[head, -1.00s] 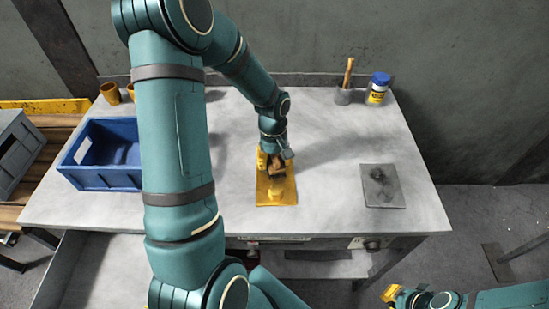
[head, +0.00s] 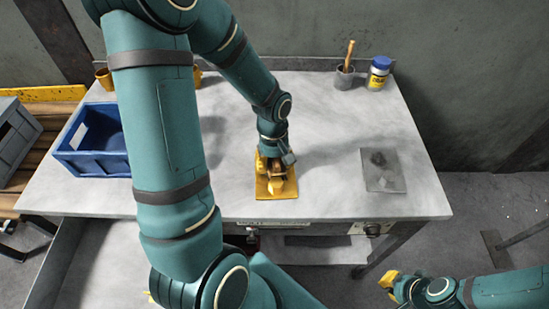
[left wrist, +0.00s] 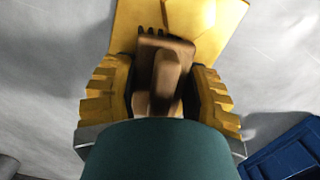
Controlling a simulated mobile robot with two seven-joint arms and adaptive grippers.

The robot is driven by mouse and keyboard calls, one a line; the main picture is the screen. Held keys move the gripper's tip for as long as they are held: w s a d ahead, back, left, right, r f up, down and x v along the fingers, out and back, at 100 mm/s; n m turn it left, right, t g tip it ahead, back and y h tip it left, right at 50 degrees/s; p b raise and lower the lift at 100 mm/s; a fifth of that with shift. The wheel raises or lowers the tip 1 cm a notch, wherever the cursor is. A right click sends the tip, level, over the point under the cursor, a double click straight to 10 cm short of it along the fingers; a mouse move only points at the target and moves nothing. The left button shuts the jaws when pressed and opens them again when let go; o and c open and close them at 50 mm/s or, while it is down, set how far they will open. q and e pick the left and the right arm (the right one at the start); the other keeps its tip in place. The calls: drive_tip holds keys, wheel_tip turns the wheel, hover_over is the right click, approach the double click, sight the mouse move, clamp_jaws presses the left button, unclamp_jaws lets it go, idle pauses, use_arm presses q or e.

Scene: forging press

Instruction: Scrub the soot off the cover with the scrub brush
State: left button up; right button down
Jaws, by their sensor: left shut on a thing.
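A yellow plate, likely the cover (head: 285,192), lies flat on the workbench near its front edge. It fills the top of the left wrist view (left wrist: 215,25). My left gripper (head: 275,172) points down over it, its yellow fingers (left wrist: 160,82) shut on the brown scrub brush (left wrist: 166,68). The brush is low over the plate; the gripper hides its underside, so I cannot tell whether it touches. I see no clear soot on the visible part of the plate. My right gripper (head: 390,281) is off the bench at lower right, seen too small to judge its jaws.
A grey square sheet with a dark smudge (head: 395,180) lies on the right of the workbench (head: 330,130). A blue crate (head: 92,170) stands at left. A grey cup with a wooden handle (head: 344,80) and a blue-lidded jar (head: 378,74) stand at the back right.

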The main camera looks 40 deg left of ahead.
use_arm(q)
drive_tip(key=shift+s+d, duration=0.1)
drive_tip(key=shift+w+a+f+p, duration=0.1)
drive_tip(key=shift+w+a+p, duration=0.2)
drive_tip(key=shift+w+a, duration=1.1)
drive_tip(key=shift+w+a+p, duration=0.35)
drive_tip(key=shift+w+a, duration=0.85)
drive_tip(key=shift+w, duration=0.25)
drive_tip(key=shift+d, duration=0.1)
drive_tip(key=shift+s, duration=0.1)
